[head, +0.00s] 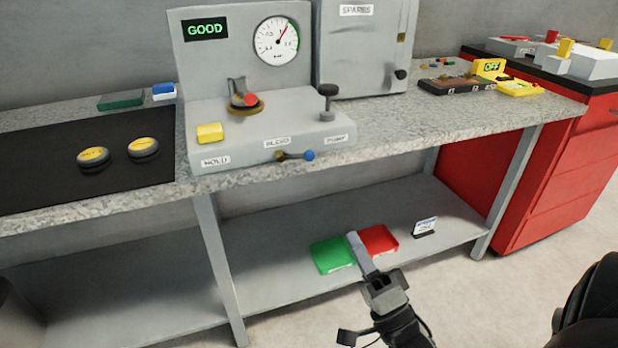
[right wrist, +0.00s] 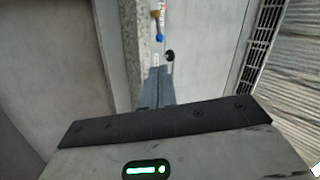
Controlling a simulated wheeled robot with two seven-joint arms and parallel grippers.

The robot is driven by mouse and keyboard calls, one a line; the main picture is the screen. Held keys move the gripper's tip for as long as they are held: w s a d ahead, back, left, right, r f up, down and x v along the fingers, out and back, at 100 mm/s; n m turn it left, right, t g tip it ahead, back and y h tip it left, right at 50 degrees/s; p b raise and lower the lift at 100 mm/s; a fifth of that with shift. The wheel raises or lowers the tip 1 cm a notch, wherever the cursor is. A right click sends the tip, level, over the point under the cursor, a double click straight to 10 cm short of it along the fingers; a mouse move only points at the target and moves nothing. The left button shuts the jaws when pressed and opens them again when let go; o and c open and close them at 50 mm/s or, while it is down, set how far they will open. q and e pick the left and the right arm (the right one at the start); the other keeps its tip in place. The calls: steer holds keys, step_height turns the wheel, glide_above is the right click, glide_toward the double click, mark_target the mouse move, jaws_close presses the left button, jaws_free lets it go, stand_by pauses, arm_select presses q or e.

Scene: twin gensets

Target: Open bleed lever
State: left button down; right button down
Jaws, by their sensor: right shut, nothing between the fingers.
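The bleed lever (head: 295,155) is on the front face of the grey test unit (head: 262,128), below the BLEED label (head: 277,142). It has a brass pivot at its left, and its blue-tipped handle points right, roughly level. The blue tip (right wrist: 158,37) also shows small in the right wrist view, beyond the fingers. My right gripper (head: 353,238) is shut and empty, in front of the bench and lower than the lever in the head view, clear of it. Its fingers show in the right wrist view (right wrist: 157,72). My left gripper is out of view.
The test unit carries a gauge (head: 277,41), a green GOOD display (head: 205,30), a yellow HOLD block (head: 209,132) and a black pump knob (head: 328,90). Green (head: 331,254) and red (head: 379,240) pads lie on the lower shelf. A red cabinet (head: 540,150) stands right.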

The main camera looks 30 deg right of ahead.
steer(key=shift+s, duration=0.15)
glide_toward(295, 156)
steer(key=w+d+r, duration=0.1)
steer(key=w+r, duration=0.1)
steer(key=w+d+r, duration=0.1)
steer(key=w, duration=0.1)
steer(key=shift+d, duration=0.3)
steer(key=shift+r, duration=0.1)
